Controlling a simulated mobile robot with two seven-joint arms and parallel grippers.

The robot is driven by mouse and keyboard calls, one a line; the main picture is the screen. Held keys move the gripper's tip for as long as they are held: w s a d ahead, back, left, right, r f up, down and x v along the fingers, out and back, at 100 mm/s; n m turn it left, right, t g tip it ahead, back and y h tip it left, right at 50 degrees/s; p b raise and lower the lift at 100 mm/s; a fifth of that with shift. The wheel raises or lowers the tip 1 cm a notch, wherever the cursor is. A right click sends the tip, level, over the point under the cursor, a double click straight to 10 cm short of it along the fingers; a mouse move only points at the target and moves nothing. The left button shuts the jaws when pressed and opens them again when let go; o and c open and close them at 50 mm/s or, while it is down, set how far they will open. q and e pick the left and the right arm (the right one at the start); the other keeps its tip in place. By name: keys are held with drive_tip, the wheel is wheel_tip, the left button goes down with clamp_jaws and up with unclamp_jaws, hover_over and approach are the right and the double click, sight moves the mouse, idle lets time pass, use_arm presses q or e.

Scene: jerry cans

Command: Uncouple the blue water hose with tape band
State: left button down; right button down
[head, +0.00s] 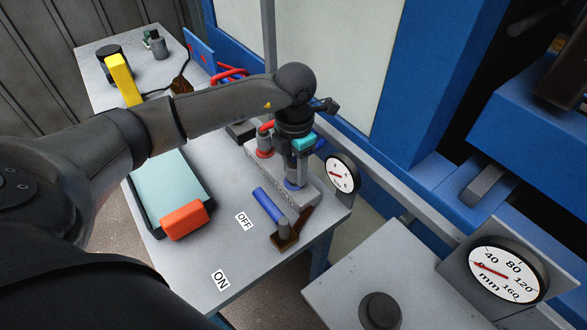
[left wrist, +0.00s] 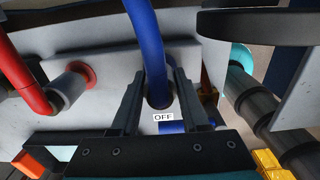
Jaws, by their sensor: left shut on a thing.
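My left gripper (head: 295,168) points down over the grey port block (head: 307,196) near the table's right edge. In the left wrist view its two fingers stand on either side of the blue hose (left wrist: 148,40) and are shut on it. The hose runs up from the block between the fingers. A blue ring (head: 294,185) shows at the block below the fingertips in the head view; most of the hose there is hidden by the gripper. I cannot make out a tape band. A red hose (left wrist: 22,65) with a red-ringed fitting is beside it. My right gripper is not in view.
A small gauge (head: 341,173) stands right of the block. A tray (head: 176,180) with an orange block (head: 184,220) is at left.

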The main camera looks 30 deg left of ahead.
sight(294, 158)
use_arm(q)
drive_tip(key=shift+r+p, duration=0.55)
drive_tip(key=shift+r, duration=0.2)
idle(0.6)
drive_tip(key=shift+r+p, duration=1.9)
drive_tip(key=shift+r, duration=0.6)
